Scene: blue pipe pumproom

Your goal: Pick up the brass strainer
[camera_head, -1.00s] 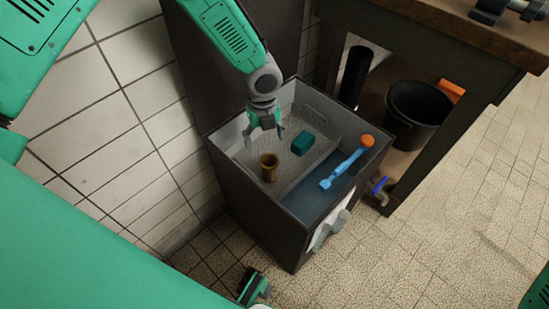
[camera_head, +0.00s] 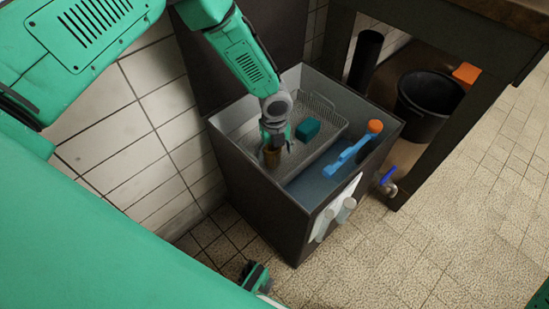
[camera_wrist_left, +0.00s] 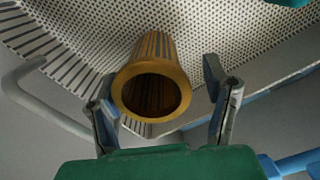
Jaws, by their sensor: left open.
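The brass strainer (camera_head: 271,157) is a short hollow brass cylinder in the perforated metal basket inside the sink. It also shows in the left wrist view (camera_wrist_left: 152,88), its open round end facing the camera. My left gripper (camera_head: 275,146) is over the strainer and partly hides it in the head view.
A teal block (camera_head: 307,130) lies in the basket (camera_head: 331,118). A black bucket (camera_head: 427,105) stands under the table.

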